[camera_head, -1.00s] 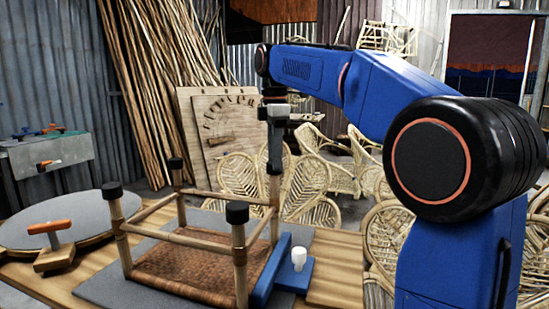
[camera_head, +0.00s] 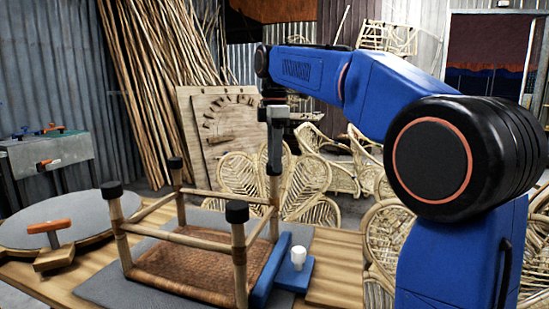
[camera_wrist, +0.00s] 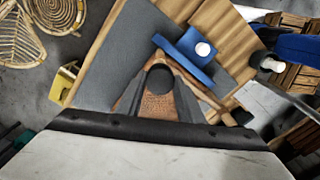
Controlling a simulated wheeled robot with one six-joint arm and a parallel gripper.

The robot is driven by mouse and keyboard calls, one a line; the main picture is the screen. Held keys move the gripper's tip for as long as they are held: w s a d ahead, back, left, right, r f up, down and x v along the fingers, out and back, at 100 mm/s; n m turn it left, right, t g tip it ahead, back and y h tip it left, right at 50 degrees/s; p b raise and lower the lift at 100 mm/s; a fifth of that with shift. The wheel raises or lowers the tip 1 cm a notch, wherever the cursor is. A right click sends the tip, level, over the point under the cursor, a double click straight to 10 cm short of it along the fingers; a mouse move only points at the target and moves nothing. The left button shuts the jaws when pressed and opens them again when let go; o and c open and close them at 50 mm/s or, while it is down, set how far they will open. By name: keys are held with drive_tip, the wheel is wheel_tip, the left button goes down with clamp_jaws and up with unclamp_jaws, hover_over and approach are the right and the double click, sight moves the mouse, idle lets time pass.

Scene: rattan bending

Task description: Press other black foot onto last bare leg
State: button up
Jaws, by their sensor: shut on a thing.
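An upturned stool with a woven brown seat (camera_head: 185,272) lies on a grey mat, its legs pointing up. Three legs carry black feet: front left (camera_head: 112,190), back left (camera_head: 175,163) and front right (camera_head: 237,212). My gripper (camera_head: 274,170) points straight down over the back right leg (camera_head: 274,200). In the wrist view my gripper (camera_wrist: 160,77) is shut on a round black foot (camera_wrist: 160,75), above the woven seat. In the head view the fingers hide this foot and meet the leg's top; I cannot tell how far it is seated.
A blue fixture (camera_head: 265,275) with a white knob (camera_head: 299,258) stands along the stool's right side. A round grey board (camera_head: 60,215) with an orange-handled tool (camera_head: 50,228) lies at left. Rattan chair frames (camera_head: 310,180) stand behind the wooden table.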

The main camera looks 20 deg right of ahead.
drive_tip(key=shift+f, duration=0.7)
idle(0.7)
drive_tip(key=o, duration=1.1)
